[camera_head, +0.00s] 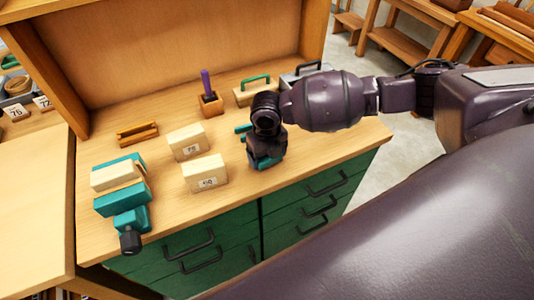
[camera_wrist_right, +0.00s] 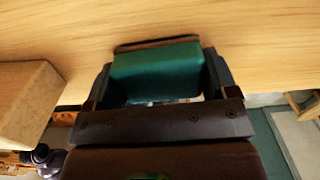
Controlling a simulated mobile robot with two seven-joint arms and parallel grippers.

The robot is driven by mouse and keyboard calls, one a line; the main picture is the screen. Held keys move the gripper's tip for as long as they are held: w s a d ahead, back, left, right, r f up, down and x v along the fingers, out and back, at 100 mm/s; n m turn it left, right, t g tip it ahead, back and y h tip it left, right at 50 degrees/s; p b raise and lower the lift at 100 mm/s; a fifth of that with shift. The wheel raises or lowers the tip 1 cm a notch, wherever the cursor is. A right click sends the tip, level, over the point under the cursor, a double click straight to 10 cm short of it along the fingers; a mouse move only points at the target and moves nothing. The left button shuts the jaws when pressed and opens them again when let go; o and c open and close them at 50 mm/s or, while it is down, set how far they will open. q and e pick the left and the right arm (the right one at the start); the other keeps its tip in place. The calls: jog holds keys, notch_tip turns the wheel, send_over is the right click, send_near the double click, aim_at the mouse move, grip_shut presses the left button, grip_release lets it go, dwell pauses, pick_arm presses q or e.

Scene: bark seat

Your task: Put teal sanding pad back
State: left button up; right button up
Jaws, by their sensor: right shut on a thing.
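My right gripper (camera_head: 265,148) is over the front right part of the workbench top (camera_head: 225,210), fingers pointing down. It is shut on the teal sanding pad (camera_head: 265,162), which shows low between the fingers. In the right wrist view the pad (camera_wrist_right: 155,70) is a teal block with a thin brown layer on its far side, held between the two dark fingers (camera_wrist_right: 158,78). The pad is close to the wood surface; I cannot tell if it touches. My left gripper is not in view.
Two labelled pale blocks (camera_head: 187,142) (camera_head: 205,173) stand left of my gripper. A teal vise (camera_head: 120,205) holding wood is at the front left. Behind are a brown rack (camera_head: 138,132), a purple-handled tool (camera_head: 206,85) and a green-handled block (camera_head: 250,90). Green drawers (camera_head: 190,260) are below.

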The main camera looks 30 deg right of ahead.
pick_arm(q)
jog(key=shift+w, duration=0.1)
pick_arm(e)
jog(key=shift+f, duration=0.3)
jog(key=o, duration=1)
jog(key=shift+o, duration=0.2)
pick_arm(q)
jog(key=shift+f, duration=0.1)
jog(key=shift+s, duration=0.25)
pick_arm(e)
jog(key=shift+r, duration=0.15)
jog(key=shift+r+p, duration=1.8)
jog(key=shift+r, duration=0.05)
jog(key=shift+r+p, duration=0.65)
jog(key=shift+p, duration=0.05)
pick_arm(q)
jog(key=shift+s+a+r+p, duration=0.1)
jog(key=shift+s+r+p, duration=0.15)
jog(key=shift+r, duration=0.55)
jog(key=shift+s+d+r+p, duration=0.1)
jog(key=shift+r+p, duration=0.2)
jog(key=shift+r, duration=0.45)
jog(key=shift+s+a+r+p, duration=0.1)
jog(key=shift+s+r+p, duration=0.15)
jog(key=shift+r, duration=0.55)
pick_arm(e)
jog(key=shift+r, duration=0.9)
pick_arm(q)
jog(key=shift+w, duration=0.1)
